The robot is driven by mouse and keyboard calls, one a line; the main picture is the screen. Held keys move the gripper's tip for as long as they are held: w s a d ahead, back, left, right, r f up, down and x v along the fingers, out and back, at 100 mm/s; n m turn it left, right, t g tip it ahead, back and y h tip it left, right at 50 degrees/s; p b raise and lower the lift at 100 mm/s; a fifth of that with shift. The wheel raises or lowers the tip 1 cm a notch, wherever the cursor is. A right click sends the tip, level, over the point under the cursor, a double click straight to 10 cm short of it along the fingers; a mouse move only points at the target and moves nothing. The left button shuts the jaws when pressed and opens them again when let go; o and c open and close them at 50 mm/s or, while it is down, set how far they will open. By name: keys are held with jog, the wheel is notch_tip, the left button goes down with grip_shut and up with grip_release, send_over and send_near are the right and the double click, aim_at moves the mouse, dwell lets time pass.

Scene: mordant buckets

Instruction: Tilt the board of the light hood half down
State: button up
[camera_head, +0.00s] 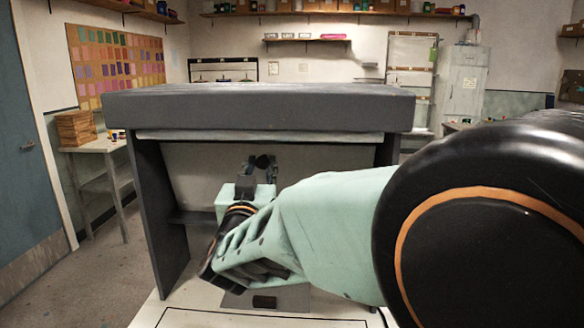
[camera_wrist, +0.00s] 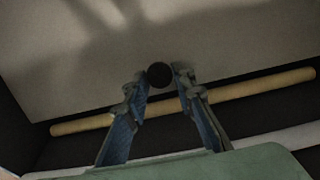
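The light hood (camera_head: 260,108) is a dark grey frame with a thick top and side walls, in the middle of the head view. Its pale board (camera_head: 190,165) slopes inside, under the top. In the wrist view the board (camera_wrist: 240,50) fills the upper part, with a dark round knob (camera_wrist: 159,75) in front of it. My gripper (camera_head: 263,165) is inside the hood, in front of the board. In the wrist view my gripper's fingertips (camera_wrist: 160,80) are on both sides of the knob, very close to it. Whether they press on it cannot be told.
A tan rod (camera_wrist: 245,91) crosses behind my fingers in the wrist view. A dark crossbar (camera_head: 193,217) shows low in the hood. The hood stands on a white top (camera_head: 185,312). A side table (camera_head: 98,145) with wooden boxes is at left, with open floor between.

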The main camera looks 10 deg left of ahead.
jog(key=o, duration=0.3)
jog(key=shift+s, duration=0.1)
jog(key=s, duration=0.2)
jog(key=s+f, duration=0.1)
jog(key=s, duration=0.4)
jog(key=shift+s+d+f, duration=0.15)
jog(key=shift+d, duration=0.05)
